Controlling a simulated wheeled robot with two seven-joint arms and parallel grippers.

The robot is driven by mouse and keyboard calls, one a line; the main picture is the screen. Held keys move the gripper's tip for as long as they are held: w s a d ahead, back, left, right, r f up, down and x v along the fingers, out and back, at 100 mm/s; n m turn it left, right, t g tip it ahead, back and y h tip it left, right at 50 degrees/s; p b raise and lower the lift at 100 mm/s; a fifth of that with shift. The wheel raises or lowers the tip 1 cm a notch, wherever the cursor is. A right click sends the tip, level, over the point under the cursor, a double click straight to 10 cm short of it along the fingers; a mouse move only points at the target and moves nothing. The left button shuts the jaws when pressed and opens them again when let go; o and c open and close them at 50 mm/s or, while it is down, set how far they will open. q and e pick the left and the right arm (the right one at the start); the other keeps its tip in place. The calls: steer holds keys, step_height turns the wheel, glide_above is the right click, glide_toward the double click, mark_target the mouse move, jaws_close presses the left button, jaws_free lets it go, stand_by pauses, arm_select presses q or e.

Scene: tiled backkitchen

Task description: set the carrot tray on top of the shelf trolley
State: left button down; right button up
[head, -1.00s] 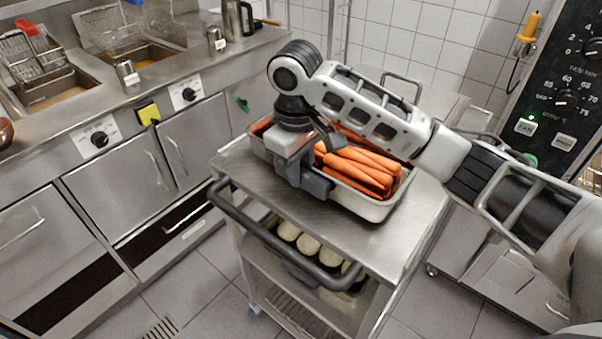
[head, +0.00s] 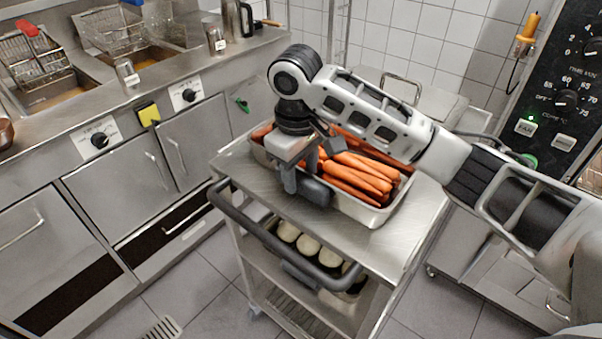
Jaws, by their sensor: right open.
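The carrot tray (head: 372,215), a steel pan full of orange carrots (head: 362,175), rests on the top deck of the shelf trolley (head: 270,190). My right gripper (head: 306,190) is open at the tray's near left side, with its fingers pointing down by the wall. I cannot tell whether a finger still touches the tray. My right arm crosses above the tray and hides part of its far side. My left gripper is not in view.
A lower trolley shelf holds a dark container with several pale round items (head: 307,246). The trolley's dark handle (head: 265,235) runs along its near side. Fryers with baskets (head: 35,55) stand at the left, and an oven control panel (head: 565,85) at the right.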

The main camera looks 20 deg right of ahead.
arm_select(q)
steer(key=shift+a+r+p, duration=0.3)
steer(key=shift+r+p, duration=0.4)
steer(key=shift+p, duration=0.55)
arm_select(e)
step_height(320, 180, up, 11)
steer(key=shift+s+a, duration=0.15)
steer(key=shift+a, duration=0.15)
